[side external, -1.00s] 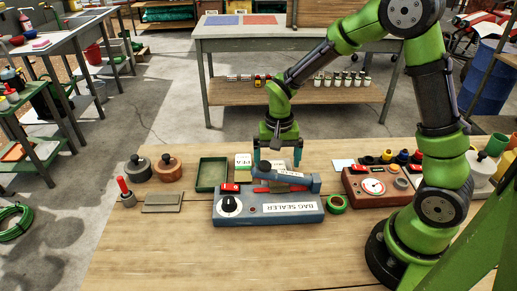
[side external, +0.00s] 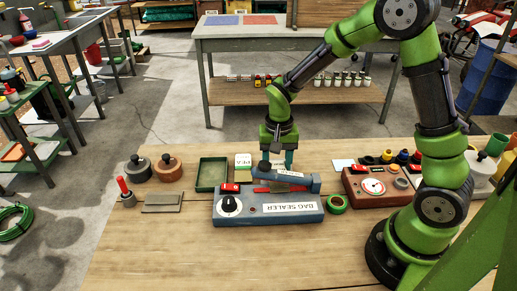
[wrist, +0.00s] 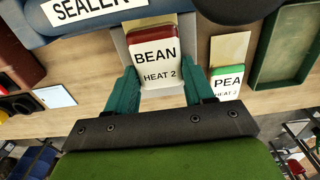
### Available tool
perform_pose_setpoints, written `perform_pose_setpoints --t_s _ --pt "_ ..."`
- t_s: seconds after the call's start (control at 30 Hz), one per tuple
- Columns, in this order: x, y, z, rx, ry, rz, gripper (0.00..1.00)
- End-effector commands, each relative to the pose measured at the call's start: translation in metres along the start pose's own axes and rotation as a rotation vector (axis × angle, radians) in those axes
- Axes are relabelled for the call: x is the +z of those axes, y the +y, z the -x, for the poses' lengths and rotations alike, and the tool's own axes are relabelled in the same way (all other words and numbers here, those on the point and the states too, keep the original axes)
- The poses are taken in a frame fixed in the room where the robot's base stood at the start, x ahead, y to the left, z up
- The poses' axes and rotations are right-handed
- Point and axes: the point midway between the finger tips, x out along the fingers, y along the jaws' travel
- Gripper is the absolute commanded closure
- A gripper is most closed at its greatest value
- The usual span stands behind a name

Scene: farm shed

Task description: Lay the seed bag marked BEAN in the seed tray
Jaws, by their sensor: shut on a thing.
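The BEAN bag (wrist: 157,60) has a dark red top and a white label reading BEAN, HEAT 2. It is between the two teal fingers of my gripper (wrist: 161,78), which is shut on it. In the side view my gripper (side external: 278,160) is low behind the bag sealer, and the bag is mostly hidden there. The seed tray appears to be the green, shallow, empty tray (side external: 211,174) left of my gripper. It also shows at the right of the wrist view (wrist: 285,48).
The blue bag sealer (side external: 268,209) stands just in front of my gripper. A green-topped PEA bag (side external: 243,161) lies between my gripper and the tray. Lidded pots (side external: 168,168) stand left of the tray. A red device with a dial (side external: 376,186) is at right.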

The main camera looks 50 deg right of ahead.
Motion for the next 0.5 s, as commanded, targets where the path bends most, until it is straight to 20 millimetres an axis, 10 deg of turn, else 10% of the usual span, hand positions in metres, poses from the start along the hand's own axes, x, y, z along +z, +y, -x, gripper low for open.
perform_pose_setpoints --t_s 0.5 --pt "-0.024 0.000 0.002 0.000 0.001 -0.002 0.65"
